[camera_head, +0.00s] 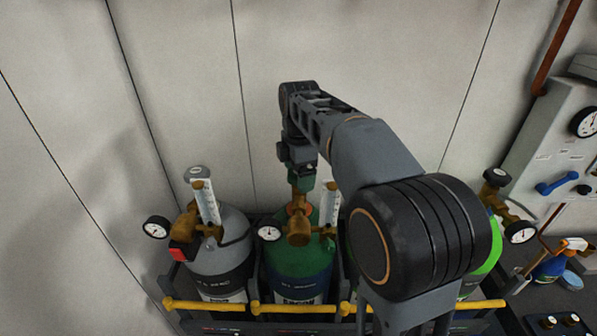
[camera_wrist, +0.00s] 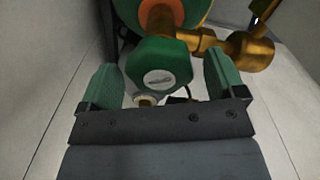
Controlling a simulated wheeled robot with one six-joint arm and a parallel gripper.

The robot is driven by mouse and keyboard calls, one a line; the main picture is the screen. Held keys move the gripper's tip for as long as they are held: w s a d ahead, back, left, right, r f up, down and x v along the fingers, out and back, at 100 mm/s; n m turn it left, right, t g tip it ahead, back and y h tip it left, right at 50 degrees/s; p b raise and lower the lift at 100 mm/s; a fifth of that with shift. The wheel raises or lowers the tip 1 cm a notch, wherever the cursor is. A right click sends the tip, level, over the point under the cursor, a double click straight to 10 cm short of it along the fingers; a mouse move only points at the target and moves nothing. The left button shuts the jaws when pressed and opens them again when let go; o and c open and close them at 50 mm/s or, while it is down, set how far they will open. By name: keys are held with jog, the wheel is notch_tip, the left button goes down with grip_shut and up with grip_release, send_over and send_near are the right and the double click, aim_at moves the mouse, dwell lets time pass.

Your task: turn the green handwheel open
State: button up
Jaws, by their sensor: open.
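The green handwheel (camera_wrist: 160,66) is a faceted knob with a pale round centre. In the wrist view it sits between the two green finger pads of my gripper (camera_wrist: 164,84). The jaws are apart, with a visible gap on each side of the wheel. In the head view my gripper (camera_head: 299,172) points down above the brass valve (camera_head: 299,226) of the green cylinder (camera_head: 287,262). There the wheel and the green pads blend together, so I cannot tell them apart.
A grey cylinder (camera_head: 217,262) with a brass regulator and gauge (camera_head: 156,227) stands to the left. A second gauge (camera_head: 269,231) is close beside the valve. A yellow rail (camera_head: 285,308) runs in front. Another gauge (camera_head: 520,232) is to the right. Wall panels are behind.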

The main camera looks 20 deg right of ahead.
notch_tip(320, 180, up, 14)
jog(key=shift+s, duration=0.15)
dwell(0.7)
jog(key=shift+f, duration=0.15)
